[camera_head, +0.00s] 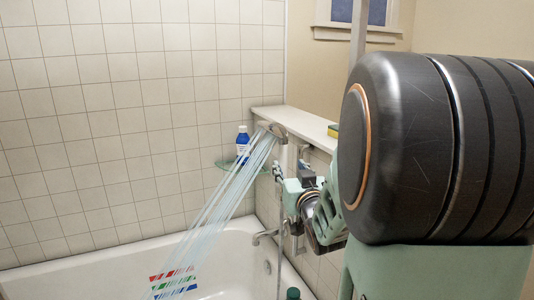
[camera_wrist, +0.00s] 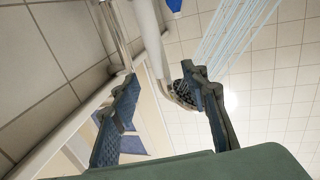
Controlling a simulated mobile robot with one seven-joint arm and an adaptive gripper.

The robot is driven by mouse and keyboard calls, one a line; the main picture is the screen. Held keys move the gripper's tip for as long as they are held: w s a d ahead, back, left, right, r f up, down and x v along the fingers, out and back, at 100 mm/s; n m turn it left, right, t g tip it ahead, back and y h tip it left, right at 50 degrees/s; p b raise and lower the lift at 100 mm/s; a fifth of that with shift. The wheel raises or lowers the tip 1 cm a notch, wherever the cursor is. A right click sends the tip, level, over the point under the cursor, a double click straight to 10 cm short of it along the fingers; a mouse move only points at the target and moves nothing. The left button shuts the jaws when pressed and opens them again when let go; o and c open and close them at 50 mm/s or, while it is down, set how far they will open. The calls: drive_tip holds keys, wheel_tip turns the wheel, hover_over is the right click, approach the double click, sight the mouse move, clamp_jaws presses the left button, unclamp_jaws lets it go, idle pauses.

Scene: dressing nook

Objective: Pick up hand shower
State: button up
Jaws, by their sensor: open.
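The hand shower (camera_head: 273,130) is mounted by the tiled wall in the head view, its head tilted and spraying bluish water down toward the tub. In the wrist view its pale handle (camera_wrist: 150,38) runs down between my two fingers, and its head lies behind the right finger, partly hidden. My gripper (camera_head: 291,163) is just below the shower head in the head view. It is open in the wrist view (camera_wrist: 160,76), with the fingers on either side of the shower. I cannot tell whether either finger touches it.
A white ledge (camera_head: 308,124) with a yellow-green sponge (camera_head: 333,130) runs behind. The bathtub (camera_head: 110,258) is below, with a faucet (camera_head: 263,236) and a striped colored item (camera_head: 172,281).

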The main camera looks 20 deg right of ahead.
sight(284, 153)
drive_tip(key=x, duration=0.5)
drive_tip(key=shift+w, duration=0.3)
drive_tip(key=shift+d+r+x, duration=0.15)
drive_tip(key=shift+r+x, duration=0.05)
drive_tip(key=shift+x, duration=1.05)
drive_tip(key=shift+d+r+x, duration=0.15)
drive_tip(key=shift+x, duration=1.15)
drive_tip(key=shift+s, duration=0.1)
drive_tip(key=shift+c, duration=0.6)
clamp_jaws()
